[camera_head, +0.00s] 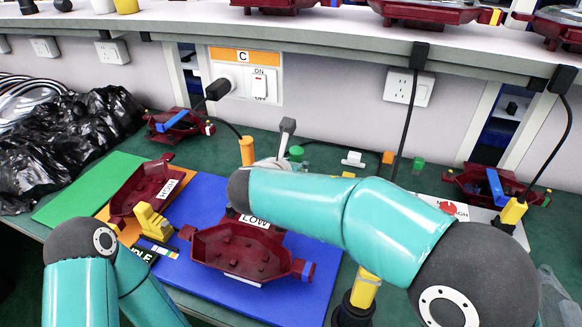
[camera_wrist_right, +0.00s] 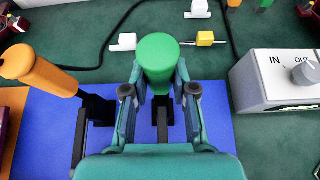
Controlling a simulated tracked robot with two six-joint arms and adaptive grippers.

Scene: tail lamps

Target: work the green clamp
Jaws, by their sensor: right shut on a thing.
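The green clamp's handle (camera_wrist_right: 158,55) stands between the two fingers of my right gripper (camera_wrist_right: 159,92) in the right wrist view. The fingers press on it from both sides, and its round green top shows beyond them. Dark metal of the clamp shows below, but its base is mostly hidden by the gripper. In the head view a small green top (camera_head: 296,153) shows just past my right forearm, which hides the rest of the clamp. My left arm is at the lower left of the head view; its gripper is out of the picture.
An orange-handled clamp (camera_wrist_right: 38,68) stands close to the left of my right gripper. A grey IN/OUT box (camera_wrist_right: 275,82) with a knob is to its right. A dark red lamp housing (camera_head: 245,250) lies on the blue mat (camera_head: 195,285). A shelf (camera_head: 300,30) runs above the bench.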

